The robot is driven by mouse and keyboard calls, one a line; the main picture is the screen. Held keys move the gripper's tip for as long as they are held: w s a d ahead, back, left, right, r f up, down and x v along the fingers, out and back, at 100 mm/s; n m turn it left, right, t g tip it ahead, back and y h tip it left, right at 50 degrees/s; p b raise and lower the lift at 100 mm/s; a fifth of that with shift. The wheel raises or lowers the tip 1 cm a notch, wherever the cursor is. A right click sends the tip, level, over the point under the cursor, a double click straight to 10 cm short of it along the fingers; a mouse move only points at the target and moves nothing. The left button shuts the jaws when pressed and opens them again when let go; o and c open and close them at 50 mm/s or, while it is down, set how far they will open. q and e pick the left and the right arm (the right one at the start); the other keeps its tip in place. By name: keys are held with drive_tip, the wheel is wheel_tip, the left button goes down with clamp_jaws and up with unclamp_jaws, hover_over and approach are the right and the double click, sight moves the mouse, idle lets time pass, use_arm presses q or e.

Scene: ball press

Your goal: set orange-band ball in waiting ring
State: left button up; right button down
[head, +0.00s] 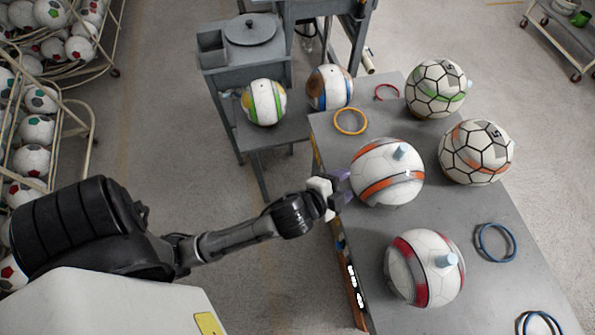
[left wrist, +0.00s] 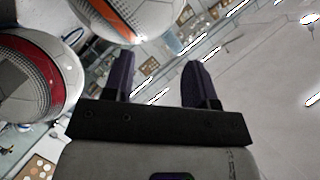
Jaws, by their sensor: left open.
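The orange-band ball (head: 378,187) sits on the grey table, white with orange and grey bands and a pale blue nozzle-like piece on top. My left gripper (head: 340,186) is at its left side, by the table's left edge. In the left wrist view the left gripper (left wrist: 158,78) is open with nothing between its purple fingers; the orange-band ball (left wrist: 115,22) shows above them, outside the gap. I cannot tell whether the gripper touches the ball. An orange ring (head: 350,121) lies empty behind the ball. I cannot tell which ring is the waiting ring.
A red-band ball (head: 408,280) sits in front, also in the left wrist view (left wrist: 40,75). A green-line ball (head: 436,90) and an orange-patch ball (head: 476,153) stand at right. A red ring (head: 387,92) and blue rings (head: 480,243) lie empty. Two balls rest on the grey stand behind.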

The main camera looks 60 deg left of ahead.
use_arm(q)
drive_tip(key=s+a+f+n+g, duration=0.1)
drive_tip(key=s+f+n+g, duration=0.3)
drive_tip(key=s, duration=0.6)
drive_tip(key=s+a+f+n+g+h, duration=0.1)
drive_tip(key=s+f+n+g, duration=0.3)
drive_tip(key=s, duration=0.6)
drive_tip(key=f+g, duration=0.1)
drive_tip(key=g, duration=0.1)
drive_tip(key=shift+s+a+f+g, duration=0.2)
drive_tip(key=shift+s+g, duration=0.05)
drive_tip(key=shift+g, duration=0.05)
